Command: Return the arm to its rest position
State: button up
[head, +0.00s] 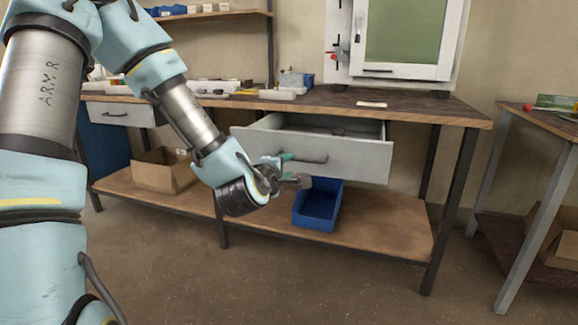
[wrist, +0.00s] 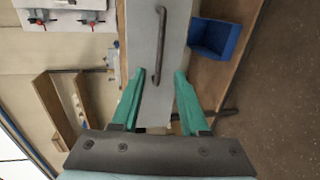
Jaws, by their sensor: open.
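My gripper (head: 289,170) is in front of the bench, near the left end of the pulled-out grey drawer (head: 345,154). In the wrist view its two green fingers (wrist: 158,92) are spread apart with nothing between them. The drawer's dark bar handle (wrist: 160,45) shows ahead of the fingertips, apart from them as far as I can tell. In the head view my arm comes down from the upper left, and the gripper partly overlaps the drawer front and handle.
A blue bin (head: 318,207) stands on the lower shelf (head: 385,225) just below the gripper. A cardboard box (head: 162,172) sits on that shelf at left. The workbench top (head: 420,108) overhangs the drawer. A side table (head: 545,122) stands at right. The floor in front is clear.

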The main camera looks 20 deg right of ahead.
dwell(0.3)
jog(key=w+a+f+m+g+y, duration=0.1)
jog(key=a+f+m+g+y, duration=0.5)
jog(key=a, duration=0.8)
jog(key=s+a+m+g+y, duration=0.2)
jog(key=s+a, duration=0.2)
jog(key=a, duration=0.6)
jog(key=s+a+m+g+y, duration=0.15)
jog(key=s+a, duration=0.35)
jog(key=a, duration=0.5)
notch_tip(320, 180, up, 21)
jog(key=m+p, duration=0.1)
jog(key=p, duration=2)
jog(key=shift+s+a+y, duration=0.2)
jog(key=shift+s+y, duration=0.05)
jog(key=shift+y, duration=0.2)
